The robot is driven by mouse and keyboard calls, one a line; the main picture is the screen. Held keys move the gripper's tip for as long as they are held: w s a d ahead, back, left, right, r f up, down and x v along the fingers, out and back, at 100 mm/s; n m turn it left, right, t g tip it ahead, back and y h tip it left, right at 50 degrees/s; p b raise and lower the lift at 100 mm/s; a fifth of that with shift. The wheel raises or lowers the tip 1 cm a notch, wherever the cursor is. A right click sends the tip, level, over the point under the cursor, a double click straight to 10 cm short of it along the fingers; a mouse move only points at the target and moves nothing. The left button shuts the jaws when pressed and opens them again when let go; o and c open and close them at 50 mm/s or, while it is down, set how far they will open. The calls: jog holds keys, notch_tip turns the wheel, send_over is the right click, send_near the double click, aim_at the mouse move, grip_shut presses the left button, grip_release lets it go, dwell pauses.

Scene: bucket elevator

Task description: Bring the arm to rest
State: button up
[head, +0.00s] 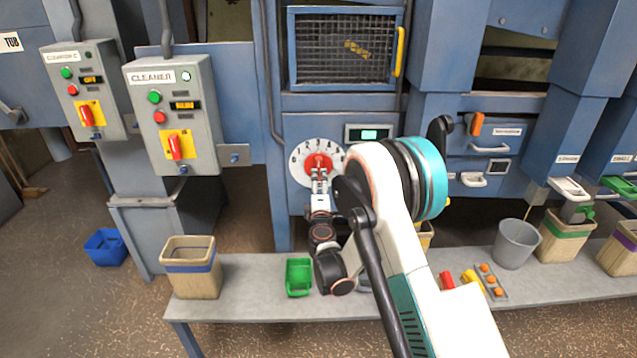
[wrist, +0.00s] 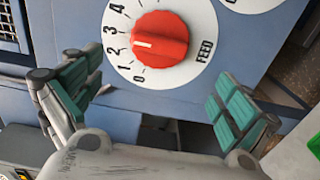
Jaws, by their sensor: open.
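My arm reaches forward over the bench toward the blue machine, bent at the elbow. My gripper (head: 320,182) is in front of the red feed knob (head: 318,162) on its white dial (head: 300,170). In the wrist view my gripper (wrist: 158,92) is open, its green-padded fingers wide apart with nothing between them. The knob (wrist: 160,36) lies just beyond the fingers and shows no contact with them. Its white mark points at about 2 on the dial marked FEED (wrist: 204,50).
Control boxes, one marked CLEANER (head: 190,95), stand at left. A mesh window (head: 345,48) is above the dial.

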jog(key=shift+s, duration=0.25)
jog(key=s+d+r+m+g+h, duration=0.1)
jog(key=s+d+r+m+h, duration=0.15)
jog(key=d+r, duration=0.35)
jog(key=s+d+r+m+g+h, duration=0.1)
jog(key=s+d+r+m, duration=0.25)
jog(key=r, duration=0.35)
jog(key=s+d+r+m+g, duration=0.3)
jog(key=s+d+r+m, duration=0.25)
jog(key=s+d, duration=0.35)
jog(key=s+d+m+g, duration=0.2)
jog(key=s+m+g, duration=0.15)
jog(key=s, duration=1.45)
jog(key=s+a+f+m+g+y, duration=0.1)
jog(key=s+f, duration=0.1)
jog(key=s, duration=0.6)
jog(key=s+a+f+m+g+y, duration=0.1)
jog(key=s+a+f+m+y, duration=0.1)
jog(key=s, duration=0.6)
jog(key=shift+s+a, duration=0.25)
jog(key=shift+a, duration=0.05)
